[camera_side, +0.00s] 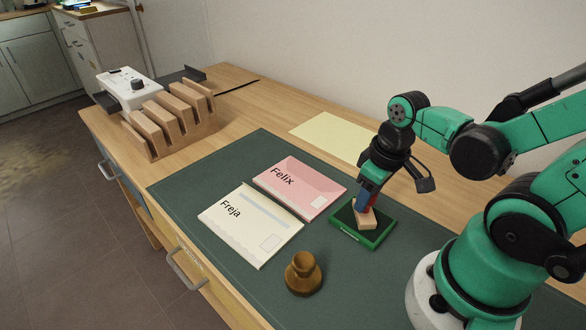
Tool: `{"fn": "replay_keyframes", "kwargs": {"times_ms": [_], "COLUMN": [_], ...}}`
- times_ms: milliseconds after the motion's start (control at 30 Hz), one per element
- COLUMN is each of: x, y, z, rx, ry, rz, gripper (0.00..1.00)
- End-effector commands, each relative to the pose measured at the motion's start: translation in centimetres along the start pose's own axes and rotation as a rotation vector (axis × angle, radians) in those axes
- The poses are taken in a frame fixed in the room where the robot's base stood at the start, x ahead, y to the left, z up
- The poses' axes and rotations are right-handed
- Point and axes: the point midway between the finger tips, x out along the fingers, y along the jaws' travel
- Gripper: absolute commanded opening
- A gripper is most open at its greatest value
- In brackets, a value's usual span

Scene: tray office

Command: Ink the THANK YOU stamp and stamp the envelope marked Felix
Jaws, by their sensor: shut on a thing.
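My gripper (366,196) is shut on a stamp with a light wooden block (366,219), over the green ink pad (385,238) on the mat. The block appears to be down on the pad's dark surface, though actual contact is hard to tell. Red and blue parts show between my gripper and the block; its wording is hidden. The pink envelope marked Felix (301,190) lies flat just left of the pad, with a small pale square near its right corner. A brown round-handled wooden stamp (304,274) stands upright at the front of the mat; its wording is not visible.
A cream envelope marked Freja (250,228) lies beside the pink one. A pale yellow sheet (334,136) lies behind the mat (210,190). A slotted wooden rack (170,122) and a white device with a knob (128,88) stand at back left.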

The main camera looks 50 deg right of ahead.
Motion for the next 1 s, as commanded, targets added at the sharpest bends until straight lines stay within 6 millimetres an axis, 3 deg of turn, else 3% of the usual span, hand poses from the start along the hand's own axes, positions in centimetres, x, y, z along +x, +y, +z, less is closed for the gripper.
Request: {"fn": "replay_keyframes", "kwargs": {"times_ms": [367,1000], "x": [-0.3,-5.9], "y": [0.0,0.0], "z": [0.0,-0.9], "rx": [0.0,0.0], "ry": [-0.001,-0.001], "rz": [0.0,0.0], "gripper": [0.04,0.04]}}
